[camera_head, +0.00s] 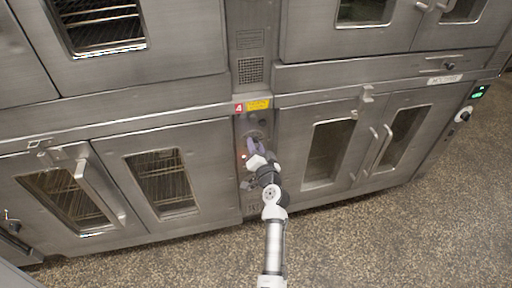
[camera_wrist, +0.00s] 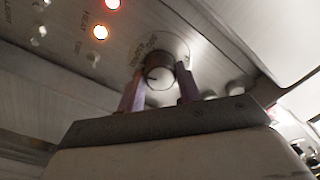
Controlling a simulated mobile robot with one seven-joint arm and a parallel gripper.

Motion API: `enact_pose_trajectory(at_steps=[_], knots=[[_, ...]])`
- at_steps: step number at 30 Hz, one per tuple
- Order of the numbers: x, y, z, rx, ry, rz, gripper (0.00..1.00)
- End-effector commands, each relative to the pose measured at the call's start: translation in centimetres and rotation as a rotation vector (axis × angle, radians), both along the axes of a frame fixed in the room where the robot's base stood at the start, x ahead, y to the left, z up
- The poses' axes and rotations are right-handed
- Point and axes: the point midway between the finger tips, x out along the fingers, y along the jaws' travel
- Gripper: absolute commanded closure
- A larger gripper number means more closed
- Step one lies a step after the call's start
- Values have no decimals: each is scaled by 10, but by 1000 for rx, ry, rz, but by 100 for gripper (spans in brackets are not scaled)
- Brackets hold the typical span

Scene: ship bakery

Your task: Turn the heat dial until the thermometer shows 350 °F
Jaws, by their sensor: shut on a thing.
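The heat dial (camera_wrist: 158,76) is a round knob with a pale face and a dark mark, on a metal panel with blurred lettering around it in the wrist view. My gripper (camera_wrist: 160,70) has its two purple fingers on either side of the dial, shut on it. In the head view my gripper (camera_head: 254,147) reaches the narrow control panel between the ovens and hides the dial. No thermometer reading can be made out. A small green display (camera_head: 479,91) on the far right unit is too small to read.
Two lit lamps, one red (camera_wrist: 113,4) and one amber (camera_wrist: 100,32), sit on the panel near the dial. Steel oven doors (camera_head: 168,170) flank the panel, with protruding handles (camera_head: 100,188). Another round knob (camera_head: 464,115) is at the far right. The speckled floor (camera_head: 400,240) in front is clear.

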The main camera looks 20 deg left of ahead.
Motion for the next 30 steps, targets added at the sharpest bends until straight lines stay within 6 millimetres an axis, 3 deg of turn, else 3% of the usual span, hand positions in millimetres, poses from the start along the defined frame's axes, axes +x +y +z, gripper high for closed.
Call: enact_pose_trajectory(at_steps=[10, 11, 15, 25, 30], knots=[[0, 1, 1, 2, 1, 2, 88], [0, 1, 1, 2, 1, 2, 63], [0, 1, 1, 2, 0, 2, 44], [-2, -1, -1, 2, 1, 0, 44], [-18, -14, -3, 0, 1, -2, 44]])
